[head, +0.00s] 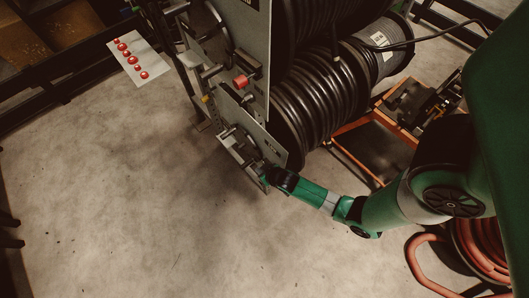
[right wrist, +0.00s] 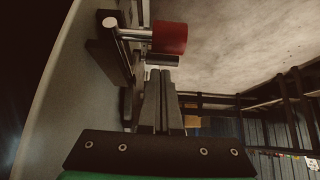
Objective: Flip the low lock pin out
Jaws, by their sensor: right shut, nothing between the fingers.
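The grey machine (head: 258,50) carries a lower plate (head: 252,128) with metal bars and small fittings along its left edge. I cannot single out the low lock pin among these fittings. My right gripper (head: 265,177) is at the bottom corner of this lower plate, close to the metal fittings. In the right wrist view its fingers (right wrist: 161,76) are shut together with nothing between them. A red knob (right wrist: 170,38) on a metal rod lies just beyond the fingertips there; in the head view a red knob (head: 241,82) sticks out above the lower plate. My left gripper is not in view.
Large black hose reels (head: 318,95) fill the space right of the plate. An orange-framed cart (head: 372,148) stands behind my right arm. A white sheet with red buttons (head: 141,62) is at upper left. The concrete floor (head: 130,190) at left is clear.

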